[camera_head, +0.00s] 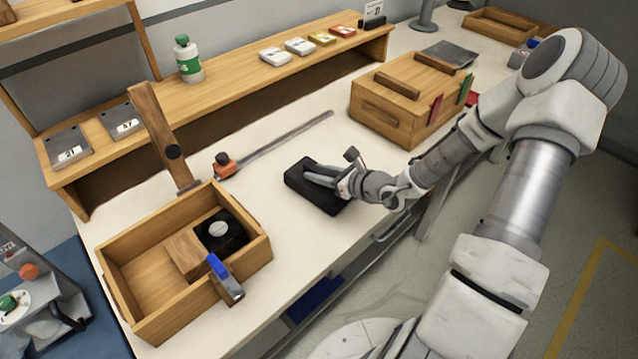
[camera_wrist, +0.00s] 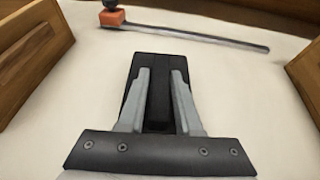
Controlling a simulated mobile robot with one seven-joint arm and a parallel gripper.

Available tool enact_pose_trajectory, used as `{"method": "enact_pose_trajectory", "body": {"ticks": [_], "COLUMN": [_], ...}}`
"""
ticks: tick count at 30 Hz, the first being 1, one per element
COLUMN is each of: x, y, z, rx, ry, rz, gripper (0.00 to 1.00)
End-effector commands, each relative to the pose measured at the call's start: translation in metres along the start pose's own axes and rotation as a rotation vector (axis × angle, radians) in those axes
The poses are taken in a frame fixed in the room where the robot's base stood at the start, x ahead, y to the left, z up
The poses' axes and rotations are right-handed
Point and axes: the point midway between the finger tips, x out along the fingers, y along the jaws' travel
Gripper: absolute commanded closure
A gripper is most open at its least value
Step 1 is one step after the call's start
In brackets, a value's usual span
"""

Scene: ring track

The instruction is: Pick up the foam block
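A black block (camera_head: 318,187), which looks like the foam block, lies flat on the white worktop near its front edge. My gripper (camera_head: 312,174) is low over it, reaching in from the right. In the wrist view the black block (camera_wrist: 158,62) is straight ahead. The two grey fingers of my gripper (camera_wrist: 160,78) are spread apart, with their tips over the block and dark material visible between them. The block's outer edges show beyond the fingertips. I cannot tell whether the fingers touch it. The block's near end is hidden by the gripper.
A wooden open box (camera_head: 130,275) holding a wood block and a black part stands at left. A clamp bar with an orange piece (camera_head: 224,165) lies behind the block. A closed wooden box (camera_head: 385,115) stands to the right. A shelf (camera_head: 230,95) runs along the back.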

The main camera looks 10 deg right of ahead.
Motion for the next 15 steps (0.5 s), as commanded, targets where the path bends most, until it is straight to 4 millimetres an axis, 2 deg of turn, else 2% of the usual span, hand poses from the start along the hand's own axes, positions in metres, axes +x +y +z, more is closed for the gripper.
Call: {"method": "enact_pose_trajectory", "body": {"ticks": [1,5,15], "x": [-0.0001,-0.0002,-0.0003], "y": [0.0000,0.0001,0.0002], "z": [0.0000,-0.0001,0.0000], "rx": [0.000,0.000,0.000], "ry": [0.000,0.000,0.000], "rz": [0.000,0.000,0.000], "gripper": [0.78,1.00,1.00]}}
